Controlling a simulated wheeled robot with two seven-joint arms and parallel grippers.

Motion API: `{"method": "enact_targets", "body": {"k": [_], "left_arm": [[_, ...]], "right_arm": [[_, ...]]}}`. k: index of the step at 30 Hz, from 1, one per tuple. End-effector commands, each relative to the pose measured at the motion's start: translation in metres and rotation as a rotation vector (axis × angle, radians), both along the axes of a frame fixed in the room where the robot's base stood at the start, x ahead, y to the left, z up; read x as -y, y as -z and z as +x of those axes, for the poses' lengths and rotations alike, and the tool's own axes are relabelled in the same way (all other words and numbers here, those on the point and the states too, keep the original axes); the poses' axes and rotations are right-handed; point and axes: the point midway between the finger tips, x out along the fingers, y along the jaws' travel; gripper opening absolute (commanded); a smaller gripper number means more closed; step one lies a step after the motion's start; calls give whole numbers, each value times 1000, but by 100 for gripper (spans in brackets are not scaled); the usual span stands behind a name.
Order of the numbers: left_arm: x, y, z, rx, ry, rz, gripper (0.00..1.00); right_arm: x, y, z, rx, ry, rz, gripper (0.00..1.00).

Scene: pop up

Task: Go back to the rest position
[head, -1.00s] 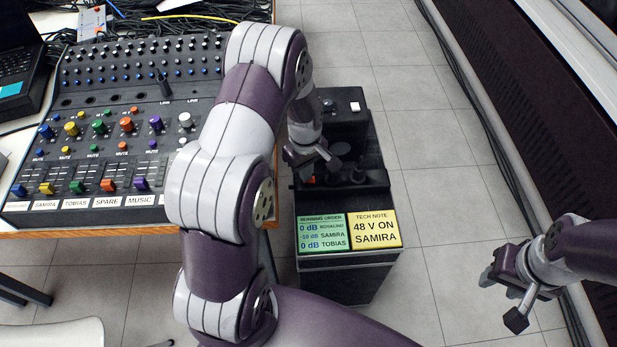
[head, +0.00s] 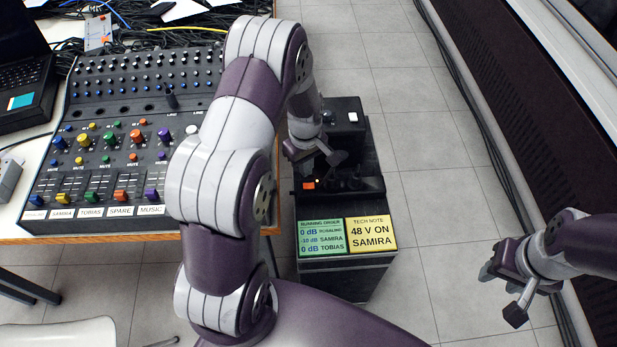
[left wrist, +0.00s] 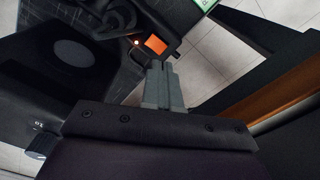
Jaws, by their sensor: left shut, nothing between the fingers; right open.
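My left gripper (head: 325,158) is over the black equipment case (head: 345,275), beside its top recess. In the left wrist view its two grey fingers (left wrist: 163,72) are shut together with nothing between them. Their tips are close to an orange-lit switch (left wrist: 155,44) with a small light beside it. I cannot tell whether they touch it. The orange switch (head: 309,184) also shows in the head view. My right gripper (head: 505,288) is open and empty, low at the right over the floor.
A mixing desk (head: 95,190) with coloured knobs and faders stands on a table at the left, close to my left arm. A laptop (head: 25,75) is at the far left. Green and yellow notes lie on the case front. The floor between case and right wall is clear.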

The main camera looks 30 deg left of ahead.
Motion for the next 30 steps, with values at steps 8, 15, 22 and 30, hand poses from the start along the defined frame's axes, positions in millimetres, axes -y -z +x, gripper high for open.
{"method": "enact_targets", "body": {"k": [8, 15, 22, 30], "left_arm": [[0, -10, 0, 0, 0, 0, 0], [0, -10, 0, 0, 0, 0, 0], [3, -6, -14, -27, 182, -8, 0], [45, -82, -96, -31, 831, -20, 0]], "right_arm": [[0, -10, 0, 0, 0, 0, 43], [0, -10, 0, 0, 0, 0, 43], [0, -10, 0, 0, 0, 0, 43], [0, -10, 0, 0, 0, 0, 43]]}}
